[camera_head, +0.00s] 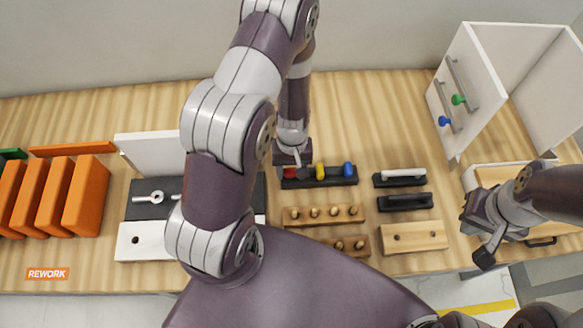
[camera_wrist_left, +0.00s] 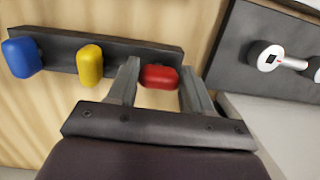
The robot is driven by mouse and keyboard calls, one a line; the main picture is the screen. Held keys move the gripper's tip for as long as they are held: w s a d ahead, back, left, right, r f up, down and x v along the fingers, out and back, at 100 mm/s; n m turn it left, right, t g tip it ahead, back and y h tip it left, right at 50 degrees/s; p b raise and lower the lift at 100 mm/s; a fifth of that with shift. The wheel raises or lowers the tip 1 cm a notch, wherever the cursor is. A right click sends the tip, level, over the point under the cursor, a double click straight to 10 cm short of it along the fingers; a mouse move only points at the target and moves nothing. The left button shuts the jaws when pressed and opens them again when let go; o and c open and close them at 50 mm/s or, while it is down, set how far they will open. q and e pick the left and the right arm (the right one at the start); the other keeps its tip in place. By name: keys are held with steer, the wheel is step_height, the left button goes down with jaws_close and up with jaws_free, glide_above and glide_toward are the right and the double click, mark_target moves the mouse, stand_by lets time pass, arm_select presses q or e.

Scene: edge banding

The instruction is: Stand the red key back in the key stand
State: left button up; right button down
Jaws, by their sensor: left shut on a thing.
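The red key (camera_head: 291,173) is at the left end of the dark key stand (camera_head: 329,182) in the head view. My left gripper (camera_head: 293,162) points down at it. In the left wrist view, the red key's head (camera_wrist_left: 160,76) sits between the two fingers (camera_wrist_left: 157,85), and the gripper is shut on it. The key is in line with the stand (camera_wrist_left: 62,53); whether its lower end is seated is hidden. A yellow key (camera_head: 320,172) and a blue key (camera_head: 348,169) stand in the same stand. My right gripper (camera_head: 476,238) looks open and empty at the right.
Wooden peg blocks (camera_head: 323,222) and dark holders (camera_head: 405,202) lie near the stand. Orange panels (camera_head: 86,195) stand at the left. A white cabinet (camera_head: 483,80) with blue and green knobs stands at the back right. Bare table lies behind the stand.

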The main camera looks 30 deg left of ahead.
arm_select(q)
steer(key=shift+f, duration=0.15)
steer(key=o, duration=1.3)
step_height(320, 180, up, 5)
steer(key=p, duration=0.4)
steer(key=shift+p, duration=0.4)
